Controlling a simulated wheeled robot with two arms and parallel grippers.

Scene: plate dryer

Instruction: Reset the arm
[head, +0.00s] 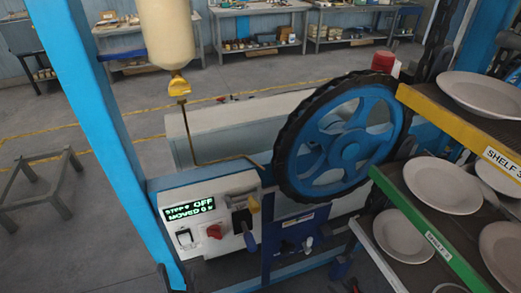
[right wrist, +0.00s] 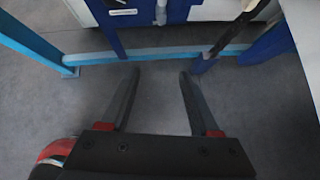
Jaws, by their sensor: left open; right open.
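My right gripper (right wrist: 158,76) is open and empty in the right wrist view. Its two dark fingers are spread apart over the grey floor, with the machine's blue lower bar ahead of them. I cannot clearly make out this gripper in the head view. My left gripper does not show clearly in either view. The plate dryer has a large blue wheel (head: 344,140) with a dark rim.
White plates (head: 443,185) lie on the tiered rack at the right; its edges read SHELF 2 (head: 437,246) and SHELF 3 (head: 500,159). A blue post (head: 95,110) stands at the left. A low grey stand (head: 38,180) is beyond it. Open floor (head: 100,245) lies between.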

